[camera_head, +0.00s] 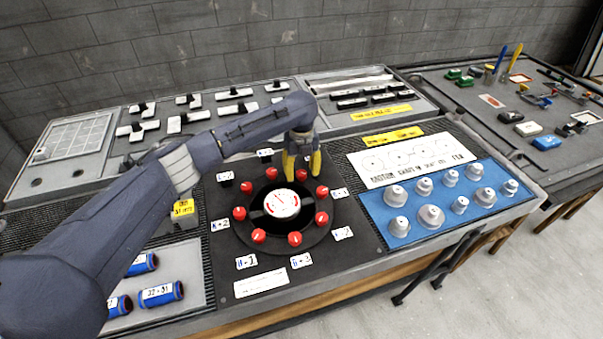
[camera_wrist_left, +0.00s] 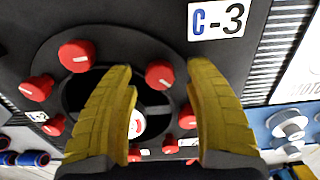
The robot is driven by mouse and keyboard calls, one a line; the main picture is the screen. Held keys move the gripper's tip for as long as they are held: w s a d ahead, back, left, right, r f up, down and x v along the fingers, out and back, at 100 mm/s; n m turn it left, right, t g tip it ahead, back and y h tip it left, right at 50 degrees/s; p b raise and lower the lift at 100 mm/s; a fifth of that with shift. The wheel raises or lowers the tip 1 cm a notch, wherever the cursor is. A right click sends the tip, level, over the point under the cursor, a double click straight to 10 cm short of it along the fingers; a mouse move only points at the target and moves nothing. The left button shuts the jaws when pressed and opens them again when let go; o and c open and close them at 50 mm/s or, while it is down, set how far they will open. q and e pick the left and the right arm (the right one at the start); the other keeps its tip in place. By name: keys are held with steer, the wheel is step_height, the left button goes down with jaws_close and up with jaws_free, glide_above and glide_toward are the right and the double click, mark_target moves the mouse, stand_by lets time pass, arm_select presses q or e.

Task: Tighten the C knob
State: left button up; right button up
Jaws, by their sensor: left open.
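The C knob (camera_wrist_left: 159,74) is a red knob with a white mark, nearest the "C-3" label (camera_wrist_left: 208,19) in the left wrist view. In the head view this knob (camera_head: 301,175) shows between the yellow fingers. My left gripper (camera_head: 302,173) is open, pointing down over the far side of the round black dial plate (camera_head: 325,238). In the left wrist view the fingers (camera_wrist_left: 160,76) lie either side of the knob, with gaps; I cannot tell whether the tips are down at its height. The C label is hidden behind the gripper in the head view. My right gripper is not in view.
Several other red knobs (camera_head: 294,238) ring a white central gauge (camera_head: 281,204). A blue board (camera_head: 373,214) with grey knobs lies right. Blue cylinders (camera_head: 161,294) lie at the front left. Black-and-white blocks (camera_head: 236,93) stand behind. A second table (camera_head: 480,104) holds small tools.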

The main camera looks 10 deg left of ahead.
mark_target(301, 173)
arm_select(q)
step_height(301, 173, up, 11)
stand_by(0.4)
steer(key=shift+f, duration=0.1)
stand_by(0.3)
